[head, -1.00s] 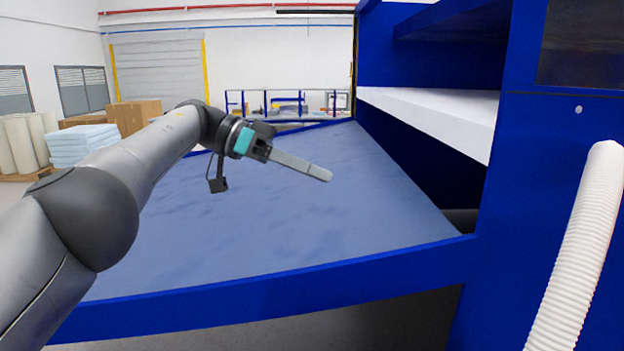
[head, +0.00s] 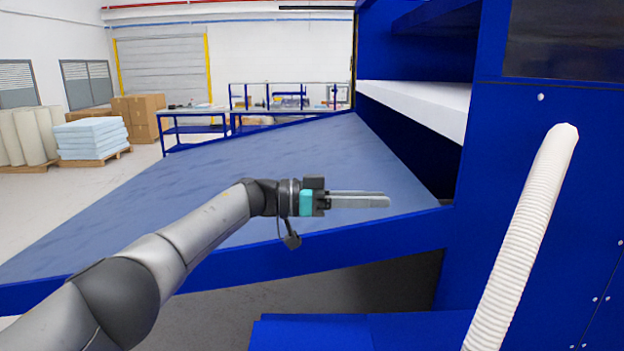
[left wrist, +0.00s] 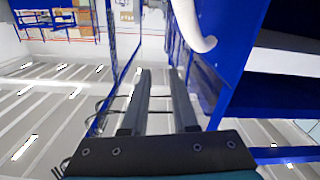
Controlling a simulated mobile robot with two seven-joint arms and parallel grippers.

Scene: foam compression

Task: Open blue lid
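A flat blue panel (head: 400,332) with a seam shows at the bottom edge of the head view. It may be the blue lid, but most of it is cut off by the frame. My left gripper (head: 388,199) points to the right over the front edge of the blue-framed table, above and apart from that panel. In the left wrist view its two fingers (left wrist: 160,74) are apart with nothing between them. My right gripper is in neither view.
A large blue-framed table (head: 190,180) with a blue-grey top lies behind my left arm. A tall blue machine (head: 500,130) stands at the right, with a white ribbed hose (head: 522,235) in front. A white shelf (head: 420,105) juts from it. Foam sheets (head: 92,138) lie far left.

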